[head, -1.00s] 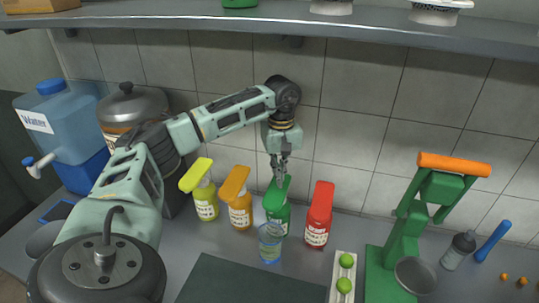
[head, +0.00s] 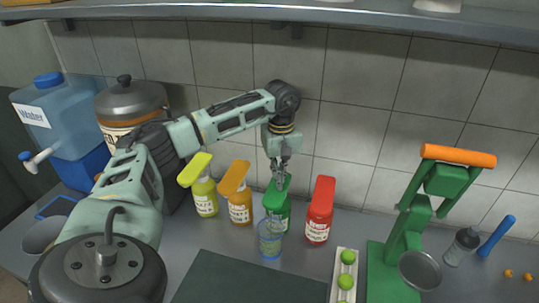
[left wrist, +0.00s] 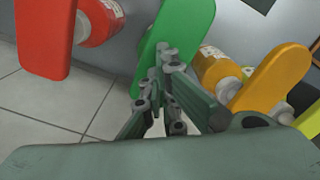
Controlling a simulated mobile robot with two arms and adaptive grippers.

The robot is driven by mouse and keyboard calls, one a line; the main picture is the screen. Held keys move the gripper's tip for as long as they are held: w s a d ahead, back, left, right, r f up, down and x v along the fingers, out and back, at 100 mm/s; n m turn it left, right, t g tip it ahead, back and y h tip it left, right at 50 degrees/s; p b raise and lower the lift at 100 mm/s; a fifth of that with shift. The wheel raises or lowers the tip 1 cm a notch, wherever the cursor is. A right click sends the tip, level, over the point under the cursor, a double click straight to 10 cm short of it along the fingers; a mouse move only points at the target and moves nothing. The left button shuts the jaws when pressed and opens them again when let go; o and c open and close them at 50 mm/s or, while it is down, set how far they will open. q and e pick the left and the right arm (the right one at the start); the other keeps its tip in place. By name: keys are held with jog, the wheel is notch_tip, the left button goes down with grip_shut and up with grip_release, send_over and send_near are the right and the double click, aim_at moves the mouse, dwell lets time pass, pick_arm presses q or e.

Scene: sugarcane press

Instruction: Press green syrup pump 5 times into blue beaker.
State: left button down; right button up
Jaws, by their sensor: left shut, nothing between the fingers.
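The green syrup pump (head: 279,211) stands on the counter between the orange and red pumps. The blue beaker (head: 270,241), a clear bluish cup, stands upright just in front of it, below its spout end. My left gripper (head: 279,184) is shut and empty, pointing down with its fingertips at the green pump's head. In the left wrist view, the shut fingers (left wrist: 165,62) overlap the green head (left wrist: 163,35), and they appear to touch it. The fingers hide part of the head. I cannot tell the beaker's fill. My right gripper is out of view.
The red pump (head: 319,212) is close on the right; the orange (head: 239,205) and yellow (head: 204,196) pumps stand left. A dark board (head: 238,280) lies in front. A green press (head: 407,225) and a tray of green fruit (head: 335,290) stand right. A shelf (head: 400,20) runs above.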

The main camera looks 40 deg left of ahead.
pick_arm(q)
jog(key=shift+s+f+b, duration=0.1)
jog(key=shift+f+b, duration=0.3)
jog(key=shift+f, duration=0.4)
jog(key=shift+r, duration=0.25)
jog(key=shift+r+p, duration=1.85)
jog(key=shift+r, duration=0.45)
jog(key=shift+f, duration=0.1)
